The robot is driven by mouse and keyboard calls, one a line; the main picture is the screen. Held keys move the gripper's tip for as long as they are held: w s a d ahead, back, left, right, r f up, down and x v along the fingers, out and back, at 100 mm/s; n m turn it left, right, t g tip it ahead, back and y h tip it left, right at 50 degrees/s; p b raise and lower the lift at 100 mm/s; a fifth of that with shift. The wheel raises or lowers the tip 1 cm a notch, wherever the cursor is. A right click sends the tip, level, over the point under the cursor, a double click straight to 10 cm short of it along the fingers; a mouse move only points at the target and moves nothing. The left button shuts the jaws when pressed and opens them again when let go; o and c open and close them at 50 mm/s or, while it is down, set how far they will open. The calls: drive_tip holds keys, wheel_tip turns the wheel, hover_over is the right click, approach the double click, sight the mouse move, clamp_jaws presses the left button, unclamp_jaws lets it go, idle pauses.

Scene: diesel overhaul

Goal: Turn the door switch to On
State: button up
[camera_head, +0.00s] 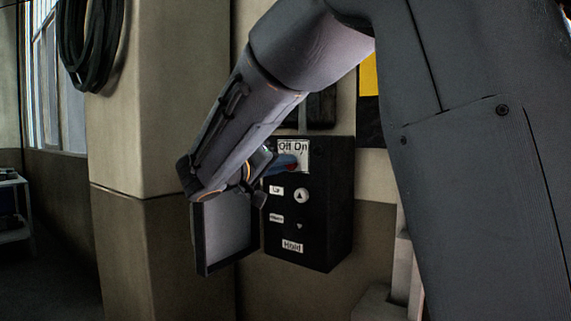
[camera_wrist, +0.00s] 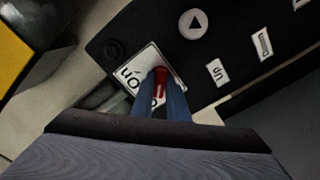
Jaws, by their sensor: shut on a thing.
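The door switch is a red knob (camera_wrist: 161,76) on a white label plate (camera_wrist: 139,66) marked Off and On, at the top of a black control box. In the head view the plate (camera_head: 300,148) shows Off at left and On at right, and the red knob (camera_head: 285,161) is partly hidden by my gripper. My gripper (camera_wrist: 164,80) is shut on the red knob, with a blue finger on each side of it. In the head view my gripper (camera_head: 277,166) reaches the box from the left. The knob's exact pointing direction is hard to tell.
The black control box (camera_head: 335,205) is on the wall. Below the switch are a round up-arrow button (camera_head: 301,195), a smaller down-arrow button and a Hold label (camera_head: 292,246). A coiled black hose (camera_head: 90,45) hangs at upper left. A cart (camera_head: 14,208) stands at far left.

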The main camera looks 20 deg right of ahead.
drive_tip(key=shift+f+b, duration=0.1)
drive_tip(key=shift+b, duration=0.4)
drive_tip(key=m+b, duration=0.9)
drive_tip(key=b, duration=1.5)
drive_tip(key=shift+f, duration=0.2)
drive_tip(key=m+b, duration=0.3)
drive_tip(key=b, duration=0.2)
drive_tip(key=m+b, duration=0.3)
drive_tip(key=b, duration=0.3)
drive_tip(key=m+b, duration=0.3)
drive_tip(key=b, duration=0.3)
drive_tip(key=shift+s+d+r, duration=0.15)
drive_tip(key=shift+s+r, duration=0.05)
drive_tip(key=shift+r, duration=0.15)
